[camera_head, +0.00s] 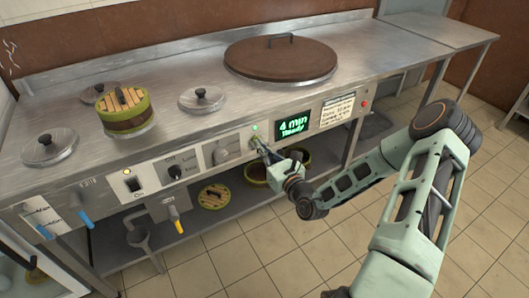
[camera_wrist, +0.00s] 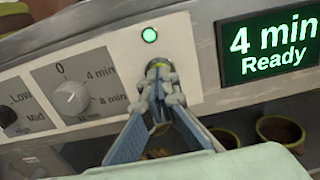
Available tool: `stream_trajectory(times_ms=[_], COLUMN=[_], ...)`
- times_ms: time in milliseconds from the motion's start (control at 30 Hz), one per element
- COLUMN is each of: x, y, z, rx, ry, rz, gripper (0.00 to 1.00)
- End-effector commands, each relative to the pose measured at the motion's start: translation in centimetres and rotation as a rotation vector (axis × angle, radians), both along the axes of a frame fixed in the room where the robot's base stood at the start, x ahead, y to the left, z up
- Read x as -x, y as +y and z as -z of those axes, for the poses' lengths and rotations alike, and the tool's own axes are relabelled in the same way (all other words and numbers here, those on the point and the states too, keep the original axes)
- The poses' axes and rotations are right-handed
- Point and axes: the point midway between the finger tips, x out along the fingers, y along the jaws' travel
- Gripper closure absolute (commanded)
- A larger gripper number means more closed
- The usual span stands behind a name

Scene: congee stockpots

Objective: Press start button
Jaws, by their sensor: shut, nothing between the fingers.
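The front control panel of the steel counter carries a small lit green round light or button (camera_wrist: 149,35), also visible in the head view (camera_head: 254,127). No start label is readable on it. My gripper (camera_wrist: 160,70) is shut and empty, its fingertips pointing at the panel just below the green light. In the head view my gripper (camera_head: 258,143) reaches the panel from the front right. The fingertips hide the panel behind them, and I cannot tell whether they touch it. A display (camera_wrist: 266,46) right of the gripper reads "4 min Ready".
Left of the gripper is a timer knob (camera_wrist: 71,97), then a heat knob (camera_head: 175,171) and a lit switch (camera_head: 132,182). A small red light or button (camera_head: 365,104) sits farther right. A brown-lidded pot (camera_head: 280,60) is set in the counter. Bowls stand on the shelf below.

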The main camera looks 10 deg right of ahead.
Motion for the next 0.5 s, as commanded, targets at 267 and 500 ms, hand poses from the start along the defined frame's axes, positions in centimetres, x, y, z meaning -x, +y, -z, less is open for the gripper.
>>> stream_trajectory(times_ms=[267, 500], x=[-0.01, -0.77], y=[0.03, 0.33], z=[-0.06, -0.41], rx=[0.000, -0.001], ry=[0.000, -0.001], rz=[0.000, -0.001], gripper=[1.00, 1.00])
